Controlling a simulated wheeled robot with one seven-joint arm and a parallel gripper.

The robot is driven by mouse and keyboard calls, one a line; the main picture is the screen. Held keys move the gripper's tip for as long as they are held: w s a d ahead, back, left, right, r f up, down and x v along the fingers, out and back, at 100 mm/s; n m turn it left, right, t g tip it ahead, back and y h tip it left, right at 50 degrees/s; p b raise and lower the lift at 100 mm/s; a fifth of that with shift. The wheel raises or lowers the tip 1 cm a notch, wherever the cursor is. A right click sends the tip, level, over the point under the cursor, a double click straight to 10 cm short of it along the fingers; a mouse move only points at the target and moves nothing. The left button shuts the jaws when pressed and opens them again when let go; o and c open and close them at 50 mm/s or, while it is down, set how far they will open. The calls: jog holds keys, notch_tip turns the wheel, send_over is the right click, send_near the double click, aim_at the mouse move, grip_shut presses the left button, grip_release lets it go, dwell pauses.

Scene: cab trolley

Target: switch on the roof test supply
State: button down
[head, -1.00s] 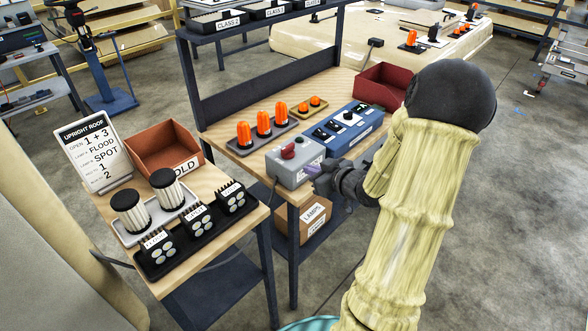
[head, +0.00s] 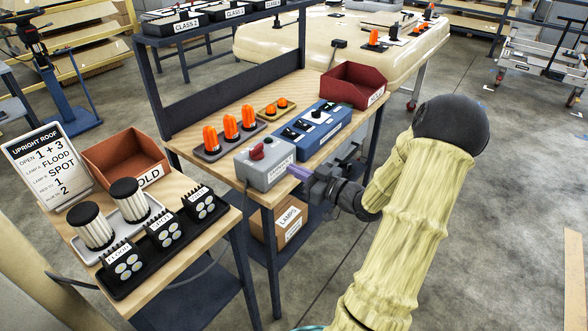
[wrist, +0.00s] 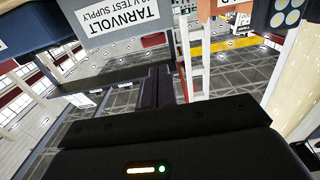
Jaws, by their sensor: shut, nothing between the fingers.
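The roof test supply (head: 265,173) is a grey box with a red knob (head: 257,152) on top, at the front edge of the wooden bench. Its front label reads "TARNVOLT" and "V TEST SUPPLY" in the wrist view (wrist: 118,18), where it appears upside down. My gripper (head: 291,170) is shut and empty, its purple-grey fingers pointing left at the supply's right front side, below the knob. In the wrist view the shut fingers (wrist: 157,88) reach toward the box. Whether the fingertips touch it I cannot tell.
A blue switch box (head: 322,128) stands right of the supply. Behind are orange beacons on a grey tray (head: 210,154) and a red bin (head: 353,82). Left, a second bench holds lamps, an orange-brown bin (head: 110,160) and an "UPRIGHT ROOF" card (head: 42,155). Open floor lies right.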

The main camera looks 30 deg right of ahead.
aim_at(256, 151)
jog(key=p+x, duration=0.1)
jog(key=x, duration=1)
jog(key=shift+w+a, duration=0.1)
jog(key=shift+w, duration=0.25)
jog(key=shift+f, duration=0.1)
